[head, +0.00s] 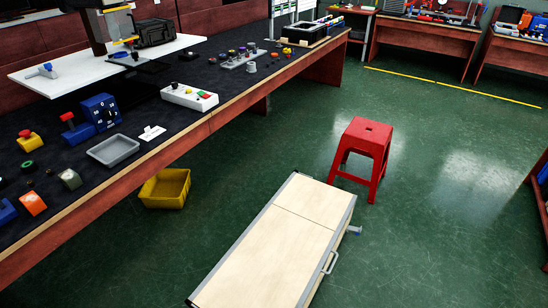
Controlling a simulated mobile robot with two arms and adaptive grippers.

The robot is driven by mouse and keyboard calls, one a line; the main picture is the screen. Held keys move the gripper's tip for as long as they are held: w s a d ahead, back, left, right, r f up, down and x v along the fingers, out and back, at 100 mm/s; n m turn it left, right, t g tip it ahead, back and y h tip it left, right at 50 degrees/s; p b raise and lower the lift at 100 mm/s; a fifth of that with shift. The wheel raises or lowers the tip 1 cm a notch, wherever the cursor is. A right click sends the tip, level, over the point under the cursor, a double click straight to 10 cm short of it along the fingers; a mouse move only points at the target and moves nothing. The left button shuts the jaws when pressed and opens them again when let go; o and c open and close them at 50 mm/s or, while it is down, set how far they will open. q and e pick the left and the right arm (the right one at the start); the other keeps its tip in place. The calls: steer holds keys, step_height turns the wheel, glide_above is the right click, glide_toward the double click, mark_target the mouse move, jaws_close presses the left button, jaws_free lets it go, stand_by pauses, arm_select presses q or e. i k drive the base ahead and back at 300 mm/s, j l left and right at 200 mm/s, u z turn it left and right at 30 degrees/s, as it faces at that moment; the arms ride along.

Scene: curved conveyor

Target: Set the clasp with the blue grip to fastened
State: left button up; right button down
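A long case or chest (265,252) with a pale wooden top and grey metal edges stands low in the front middle. A small part with a blue grip (354,230) sticks out from its right side near the far corner; it looks like the clasp, but it is too small to tell how its catch sits. A silver handle (331,262) is on the same side, nearer to me. Neither of my grippers is in view.
A long workbench (140,165) with a dark top and many small parts runs along the left. A red stool (367,150) stands just beyond the case. A yellow bin (165,188) sits on the floor between bench and case. The green floor (450,240) to the right is clear.

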mark_target(358, 231)
steer(key=i+l+u, duration=0.1)
steer(key=l, duration=0.3)
steer(key=i+l, duration=0.25)
steer(key=l, duration=0.15)
steer(key=i+l+u, duration=0.15)
steer(key=l, duration=0.25)
steer(key=i+l+u, duration=0.1)
steer(key=l, duration=0.35)
steer(key=i+l+u, duration=0.1)
steer(key=i+l, duration=0.15)
steer(key=l, duration=0.2)
steer(key=i+l, duration=0.15)
steer(key=l, duration=0.3)
steer(key=i+l+u, duration=0.15)
steer(key=l, duration=0.3)
